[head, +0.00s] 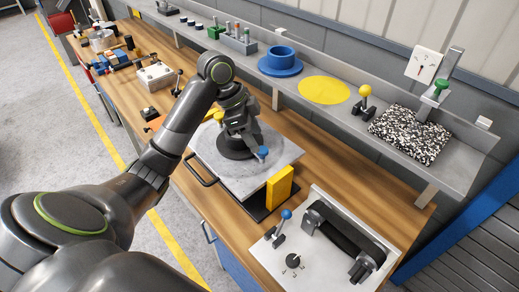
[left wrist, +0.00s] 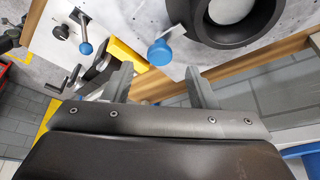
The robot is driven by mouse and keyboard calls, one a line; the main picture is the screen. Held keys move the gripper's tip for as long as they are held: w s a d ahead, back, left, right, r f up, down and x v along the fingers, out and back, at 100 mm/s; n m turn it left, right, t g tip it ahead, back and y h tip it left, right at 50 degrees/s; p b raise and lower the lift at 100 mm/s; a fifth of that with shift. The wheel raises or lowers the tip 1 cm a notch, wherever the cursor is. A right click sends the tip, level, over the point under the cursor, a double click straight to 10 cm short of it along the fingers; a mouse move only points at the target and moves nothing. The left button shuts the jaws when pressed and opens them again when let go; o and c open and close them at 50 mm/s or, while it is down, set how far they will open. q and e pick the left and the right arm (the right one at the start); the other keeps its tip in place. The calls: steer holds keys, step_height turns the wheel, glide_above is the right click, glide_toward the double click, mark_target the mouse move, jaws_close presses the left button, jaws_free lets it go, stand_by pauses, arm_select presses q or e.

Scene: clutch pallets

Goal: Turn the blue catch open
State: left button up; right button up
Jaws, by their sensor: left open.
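The blue catch (head: 263,152) is a blue knob on a short lever at the near edge of a dark round clutch housing (head: 236,147). The housing sits on a grey speckled pallet (head: 205,158). In the left wrist view the blue catch (left wrist: 159,52) lies just beyond the gap between the fingertips, with its grey lever reaching toward the dark ring (left wrist: 232,10). My left gripper (head: 245,131) is over the housing; in the left wrist view its fingers (left wrist: 158,76) are apart with nothing between them. Contact with the knob cannot be told. My right gripper is not in view.
A yellow block (head: 280,187) stands at the pallet's near right corner. A white panel (head: 262,252) with a blue-ball lever (head: 286,214) is close by. A yellow knob (head: 218,116) is behind my arm. A shelf (head: 465,172) with several items runs along the wall.

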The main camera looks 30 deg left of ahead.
mark_target(262, 149)
arm_select(q)
steer(key=x, duration=0.3)
steer(key=shift+s+b, duration=0.1)
steer(key=shift+b, duration=0.25)
steer(key=shift+d+f, duration=0.2)
steer(key=shift+f, duration=0.3)
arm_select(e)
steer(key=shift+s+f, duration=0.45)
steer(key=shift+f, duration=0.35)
arm_select(q)
steer(key=shift+c, duration=0.4)
